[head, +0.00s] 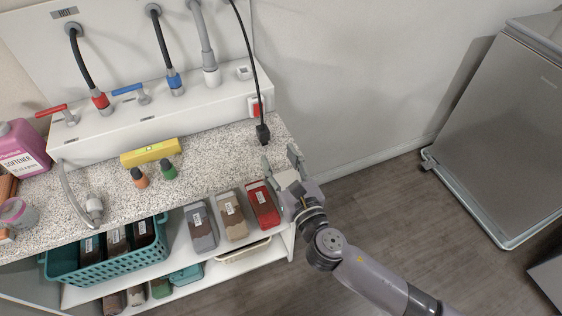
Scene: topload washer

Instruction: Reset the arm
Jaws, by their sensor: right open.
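My right gripper (282,170) is open and empty. It is at the right end of the speckled counter (222,159), with its arm coming in from the lower right. Its fingers point up in the picture toward the black plug (263,134), and there is a gap between them and the plug. One finger overlaps the counter's edge in view; I cannot tell whether it touches. My left gripper is not in view.
A white box with hoses and a red switch (256,107) backs the counter. Shelves below hold a red container (263,206) and a teal basket (107,266). Floor (400,215) at right is clear up to a grey appliance (505,125).

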